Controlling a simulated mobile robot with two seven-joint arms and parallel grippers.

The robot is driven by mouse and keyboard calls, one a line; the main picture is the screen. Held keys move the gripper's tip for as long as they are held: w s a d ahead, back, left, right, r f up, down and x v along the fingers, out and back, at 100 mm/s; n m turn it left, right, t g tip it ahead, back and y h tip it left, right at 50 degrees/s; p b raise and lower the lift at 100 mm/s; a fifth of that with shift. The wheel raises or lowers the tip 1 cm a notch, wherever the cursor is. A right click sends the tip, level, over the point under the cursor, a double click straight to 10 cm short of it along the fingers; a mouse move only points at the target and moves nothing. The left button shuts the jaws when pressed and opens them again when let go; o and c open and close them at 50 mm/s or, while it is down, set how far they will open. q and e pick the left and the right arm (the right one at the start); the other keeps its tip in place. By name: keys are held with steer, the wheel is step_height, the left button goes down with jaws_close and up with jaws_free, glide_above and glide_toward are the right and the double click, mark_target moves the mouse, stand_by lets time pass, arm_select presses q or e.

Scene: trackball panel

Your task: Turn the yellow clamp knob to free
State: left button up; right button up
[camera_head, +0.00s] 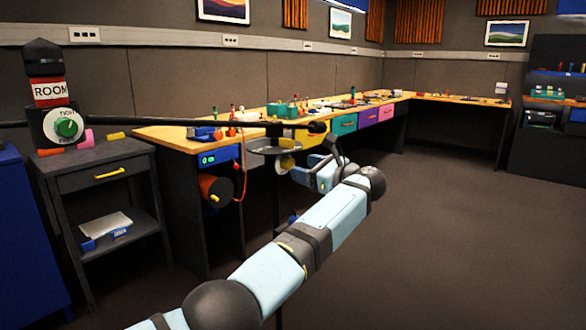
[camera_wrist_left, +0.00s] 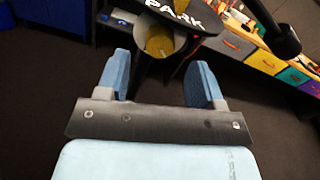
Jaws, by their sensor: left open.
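The yellow clamp knob (camera_head: 286,162) sits on a stand under a grey plate (camera_head: 270,146), just left of my left gripper (camera_head: 302,172) in the head view. In the left wrist view the yellow knob (camera_wrist_left: 158,42) shows just beyond and between the blue fingertips of my left gripper (camera_wrist_left: 160,62), partly ringed by a pale rim. The gripper is open with nothing held between the fingers; I cannot tell whether they touch the knob. A dark plate marked PARK (camera_wrist_left: 175,12) lies above the knob. My right gripper is not in view.
A long dark boom (camera_head: 200,124) crosses above the knob. A thin pole (camera_head: 277,215) stands below it. A workbench (camera_head: 175,133) with coloured drawers lies behind. A dark side cart (camera_head: 105,175) and a blue cabinet (camera_head: 25,240) stand at left. The floor at right is clear.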

mark_target(288, 163)
arm_select(q)
steer(key=shift+b+x, duration=0.55)
steer(key=shift+x, duration=1.7)
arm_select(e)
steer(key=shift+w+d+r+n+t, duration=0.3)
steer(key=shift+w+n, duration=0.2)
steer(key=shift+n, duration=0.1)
